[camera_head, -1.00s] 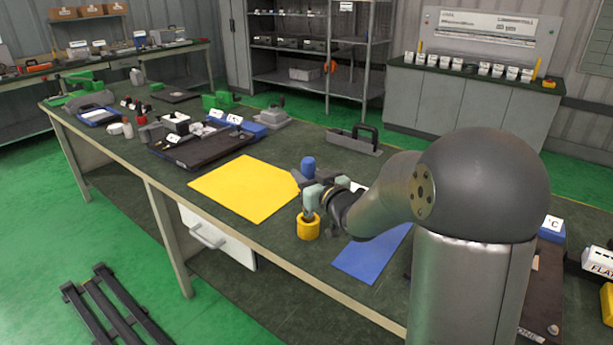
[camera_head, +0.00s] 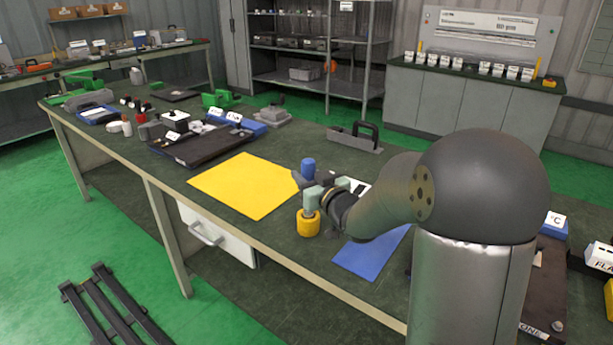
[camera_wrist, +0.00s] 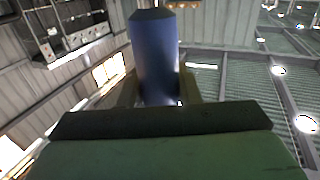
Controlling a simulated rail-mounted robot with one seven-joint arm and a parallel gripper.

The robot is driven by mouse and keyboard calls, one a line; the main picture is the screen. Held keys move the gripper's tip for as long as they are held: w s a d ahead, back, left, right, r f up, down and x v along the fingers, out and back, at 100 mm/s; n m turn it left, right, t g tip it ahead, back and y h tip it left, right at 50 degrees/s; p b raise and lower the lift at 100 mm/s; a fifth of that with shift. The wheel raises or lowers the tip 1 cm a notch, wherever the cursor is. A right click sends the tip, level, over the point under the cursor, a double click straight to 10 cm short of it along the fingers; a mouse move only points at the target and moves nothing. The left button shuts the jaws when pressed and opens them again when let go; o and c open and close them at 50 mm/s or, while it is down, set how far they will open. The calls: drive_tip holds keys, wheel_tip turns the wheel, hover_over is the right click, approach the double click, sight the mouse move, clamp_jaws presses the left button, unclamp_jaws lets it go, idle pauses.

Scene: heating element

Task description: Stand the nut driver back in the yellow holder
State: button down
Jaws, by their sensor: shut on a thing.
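The nut driver has a blue handle (camera_head: 308,168) that stands upright above my gripper (camera_head: 306,183) in the head view. My gripper is shut on the nut driver, and the handle also fills the middle of the wrist view (camera_wrist: 155,60) between the fingers. The yellow holder (camera_head: 308,224) stands on the bench directly below my gripper. The driver's lower end is hidden by the gripper and holder, so I cannot tell how deep it sits in the holder.
A yellow mat (camera_head: 245,187) lies left of the holder and a blue mat (camera_head: 368,254) lies to its right. A grey tool carrier with a black handle (camera_head: 355,137) stands behind. The bench's front edge (camera_head: 277,263) is close to the holder.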

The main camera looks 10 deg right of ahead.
drive_tip(key=shift+f+b, duration=2.2)
drive_tip(key=c, duration=1)
unclamp_jaws()
drive_tip(key=shift+s, duration=0.1)
drive_tip(key=b+v, duration=0.1)
drive_tip(key=v, duration=1.6)
drive_tip(key=shift+s+b, duration=0.15)
drive_tip(key=shift+b, duration=0.15)
